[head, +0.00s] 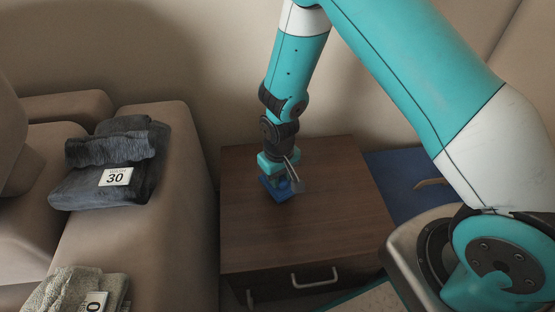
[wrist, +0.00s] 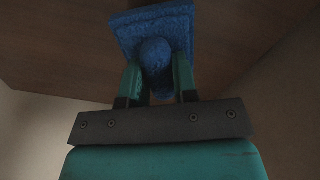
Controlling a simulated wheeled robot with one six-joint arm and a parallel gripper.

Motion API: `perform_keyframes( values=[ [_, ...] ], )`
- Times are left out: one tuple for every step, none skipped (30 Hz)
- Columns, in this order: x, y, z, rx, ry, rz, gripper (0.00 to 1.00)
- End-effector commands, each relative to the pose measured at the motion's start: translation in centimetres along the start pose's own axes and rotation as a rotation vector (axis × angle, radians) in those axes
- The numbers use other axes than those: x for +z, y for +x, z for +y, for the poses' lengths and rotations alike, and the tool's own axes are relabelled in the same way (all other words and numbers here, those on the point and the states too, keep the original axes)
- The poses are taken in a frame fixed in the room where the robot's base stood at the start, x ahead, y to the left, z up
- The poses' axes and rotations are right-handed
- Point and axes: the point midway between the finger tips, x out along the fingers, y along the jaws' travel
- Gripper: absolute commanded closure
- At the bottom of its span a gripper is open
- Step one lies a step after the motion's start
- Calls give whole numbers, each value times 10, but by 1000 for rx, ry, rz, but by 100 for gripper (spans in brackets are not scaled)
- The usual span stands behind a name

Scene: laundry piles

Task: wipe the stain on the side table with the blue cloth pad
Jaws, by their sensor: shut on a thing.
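The side table (head: 300,226) is dark brown wood with a drawer front. The blue cloth pad (head: 282,192) is at the table top, under my gripper (head: 279,176). In the wrist view, the pad (wrist: 123,38) has a square base and a rounded knob. My gripper's two teal fingers (wrist: 157,82) are shut on that knob. The pad looks flat against or just above the wood; I cannot tell which. I see no stain on the visible table top; the patch under the pad and gripper is hidden.
A tan sofa (head: 160,215) stands left of the table, with folded dark cloth (head: 95,190) tagged 30 and lighter cloth (head: 62,288) on it. A blue surface (head: 397,172) lies right of the table. The wall is close behind. The table's front half is clear.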

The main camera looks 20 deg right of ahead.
Motion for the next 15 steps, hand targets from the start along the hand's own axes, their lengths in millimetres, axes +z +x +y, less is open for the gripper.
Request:
perform_keyframes(
  values=[
    [0,-10,0,0,0,0,95],
    [0,-12,0,0,0,0,95],
    [0,-16,0,0,0,0,95],
    [0,-18,0,0,0,0,95],
    [0,-21,0,0,0,0,95],
    [0,-25,0,0,0,0,95],
    [0,-27,0,0,0,0,95],
    [0,-30,0,0,0,0,95],
    [0,-34,0,0,0,0,95],
    [0,-36,0,0,0,0,95],
    [0,-38,0,0,0,-1,95],
    [0,-40,0,0,0,-1,95],
    [0,-41,0,0,0,-1,95],
    [0,-42,0,0,0,-1,95],
    [0,-42,0,0,0,-1,95]
  ],
)
